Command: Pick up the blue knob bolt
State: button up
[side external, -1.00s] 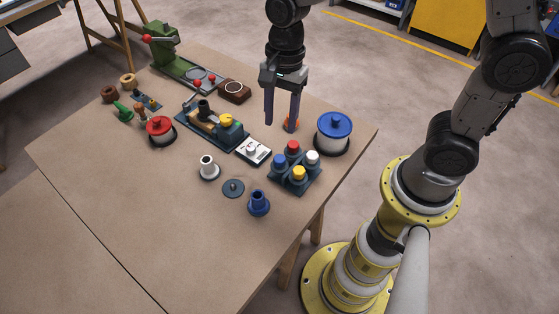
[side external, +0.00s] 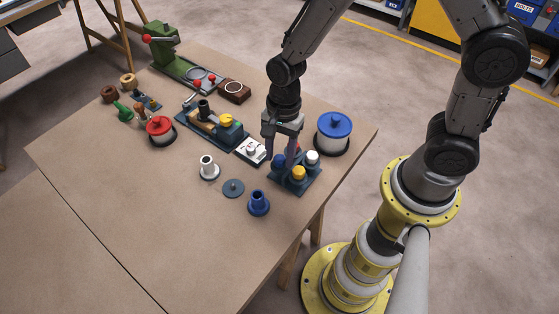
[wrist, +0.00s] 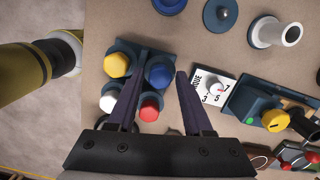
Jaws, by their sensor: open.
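The blue knob bolt (side external: 279,161) stands in a dark blue four-post holder (side external: 304,190) near the table's right edge. In the wrist view the blue knob (wrist: 159,74) is at the upper right of the holder, between a yellow knob (wrist: 117,64) and the red knob (wrist: 150,108). My gripper (side external: 279,158) is open and points down over the holder. In the wrist view its fingers (wrist: 157,76) straddle the blue and red knobs, with nothing held. I cannot tell how far the fingertips are above the blue knob. In the side view the fingers hide the red knob.
A white knob (side external: 312,157) shares the holder. A blue-lidded drum (side external: 334,128) stands behind right. A white dial card (side external: 251,151) lies close left. A grey disc (side external: 233,187) and blue flanged piece (side external: 259,203) lie in front. The front-left table (side external: 130,210) is clear.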

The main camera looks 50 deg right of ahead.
grip_shut()
jog(key=shift+r, duration=0.1)
